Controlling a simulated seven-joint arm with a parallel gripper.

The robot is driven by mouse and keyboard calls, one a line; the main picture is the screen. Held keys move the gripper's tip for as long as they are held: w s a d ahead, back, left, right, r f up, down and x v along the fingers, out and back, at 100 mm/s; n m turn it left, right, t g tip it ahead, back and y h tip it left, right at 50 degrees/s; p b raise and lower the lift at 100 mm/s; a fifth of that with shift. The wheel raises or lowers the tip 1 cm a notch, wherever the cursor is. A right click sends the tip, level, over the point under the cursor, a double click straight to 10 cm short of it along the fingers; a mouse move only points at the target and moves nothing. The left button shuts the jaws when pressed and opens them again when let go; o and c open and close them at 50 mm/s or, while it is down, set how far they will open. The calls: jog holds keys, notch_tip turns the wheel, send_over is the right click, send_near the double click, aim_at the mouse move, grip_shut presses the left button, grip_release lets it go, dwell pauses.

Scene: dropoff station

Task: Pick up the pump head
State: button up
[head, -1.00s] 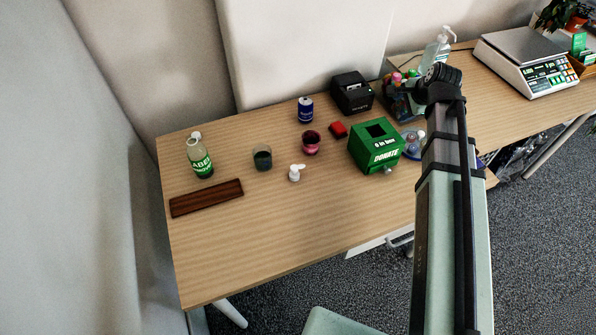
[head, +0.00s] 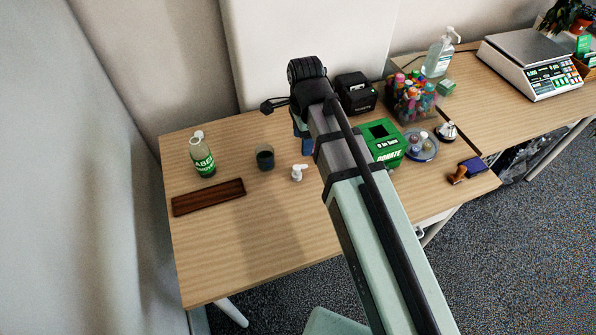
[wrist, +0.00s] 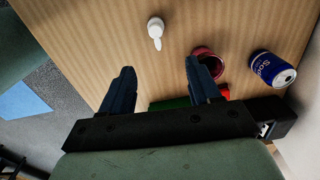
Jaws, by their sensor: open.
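The pump head (head: 298,172) is a small white piece with a short spout, standing on the wooden table to the left of my arm in the head view. It also shows in the wrist view (wrist: 156,31), beyond my fingertips and between their lines, clear of both. My gripper (wrist: 158,72) is open and empty, with two dark blue fingers spread apart above the table. In the head view my gripper is mostly hidden behind my own arm.
A dark cup (head: 265,157) stands just left of the pump head. A pink-red cup (wrist: 208,62) and a blue can (wrist: 272,69) stand near the right finger. A green donation box (head: 385,143) is right of my arm. A brown wooden bar (head: 208,197) and a bottle (head: 202,155) are at left.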

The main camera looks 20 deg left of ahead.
aim_at(299, 167)
jog(key=shift+s+a+f, duration=0.1)
jog(key=shift+s+f, duration=0.05)
jog(key=shift+f, duration=1.3)
jog(key=shift+s+a+f, duration=0.1)
jog(key=shift+s+f, duration=0.05)
jog(key=shift+f, duration=1.25)
jog(key=shift+s+a+f, duration=0.1)
jog(key=shift+s+f, duration=0.05)
jog(key=shift+f, duration=1.3)
jog(key=shift+f, duration=0.1)
jog(key=shift+f, duration=2.45)
jog(key=c, duration=1.1)
jog(key=shift+r, duration=0.1)
